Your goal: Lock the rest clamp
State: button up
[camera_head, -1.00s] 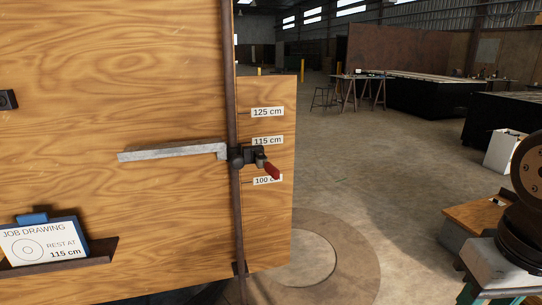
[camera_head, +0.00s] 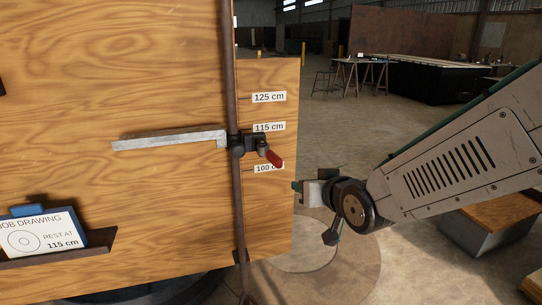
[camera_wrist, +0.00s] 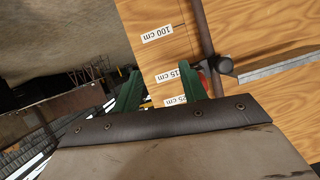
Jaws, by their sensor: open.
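The rest clamp (camera_head: 238,145) sits on a vertical rusty post (camera_head: 230,80), near the 115 cm label (camera_head: 268,127). Its red handle (camera_head: 274,158) slants down to the right. A flat metal rest arm (camera_head: 170,139) extends left from the clamp. My gripper (camera_head: 298,186) is below and right of the handle, apart from it. In the wrist view its two green fingers (camera_wrist: 165,88) are spread with nothing held between them. The handle shows as a small red patch (camera_wrist: 203,82) beside the right finger, mostly hidden. The clamp (camera_wrist: 224,65) is beyond that finger.
A wooden board (camera_head: 120,80) stands behind the post, with 125 cm (camera_head: 268,97) and 100 cm (camera_head: 267,168) labels. A job drawing card (camera_head: 42,233) reading "REST AT 115 cm" stands on a ledge at lower left.

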aim_at(271, 152)
jog(key=a+r+t+y, duration=0.1)
jog(key=w+a+r+t+y, duration=0.1)
jog(key=a, duration=0.1)
jog(key=a+r+t+y, duration=0.1)
jog(key=a, duration=0.1)
jog(key=shift+w+a+r+t, duration=0.15)
jog(key=shift+w+a+t, duration=0.1)
jog(key=shift+w+t, duration=0.05)
jog(key=shift+w+a+r, duration=0.15)
jog(key=shift+w, duration=0.15)
jog(key=x, duration=0.7)
grip_shut()
